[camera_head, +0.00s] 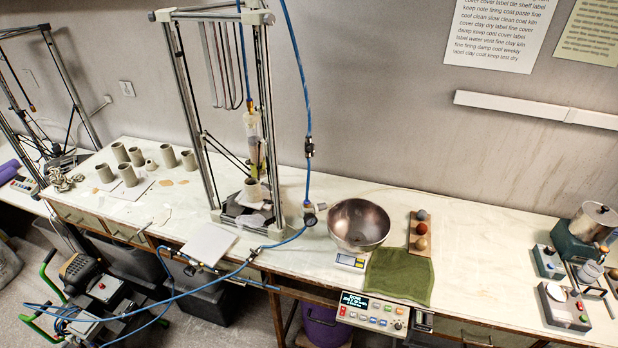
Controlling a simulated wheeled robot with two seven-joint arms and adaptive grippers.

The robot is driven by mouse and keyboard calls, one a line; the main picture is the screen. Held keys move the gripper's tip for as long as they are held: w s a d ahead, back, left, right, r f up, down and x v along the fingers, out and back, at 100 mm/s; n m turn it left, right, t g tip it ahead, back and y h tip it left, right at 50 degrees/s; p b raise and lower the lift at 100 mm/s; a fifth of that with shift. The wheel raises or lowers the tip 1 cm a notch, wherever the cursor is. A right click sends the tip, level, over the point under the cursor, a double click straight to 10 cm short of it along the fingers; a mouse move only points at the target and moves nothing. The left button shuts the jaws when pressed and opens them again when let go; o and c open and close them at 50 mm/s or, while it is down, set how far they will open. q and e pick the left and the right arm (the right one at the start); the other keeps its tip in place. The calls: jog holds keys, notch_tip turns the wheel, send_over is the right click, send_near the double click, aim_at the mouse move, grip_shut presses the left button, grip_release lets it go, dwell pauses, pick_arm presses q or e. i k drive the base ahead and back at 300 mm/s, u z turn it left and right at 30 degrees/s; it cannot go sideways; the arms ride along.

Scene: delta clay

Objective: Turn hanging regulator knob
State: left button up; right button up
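A small regulator (317,208) with a pale body and a dark round gauge (310,220) shows beside the right foot of the delta clay printer (188,110). A blue hose (303,70) comes down to it from above, with a dark inline fitting (309,147) partway along. Another blue hose leaves low to the left. The knob is too small to make out clearly. I cannot tell whether the regulator hangs free or touches the bench. Neither of my grippers is in view.
The regulator is above the white bench (480,270). A metal bowl (359,224) on a scale stands to its right, with a green towel (400,276) in front. A white tile (207,244) lies to the left. A compressor (90,285) stands on the floor, with blue hose crossing the bench front.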

aim_at(323, 206)
jog(key=u, duration=2.75)
jog(key=k, duration=1.65)
jog(key=z, duration=2)
jog(key=i, duration=0.5)
jog(key=u, duration=0.1)
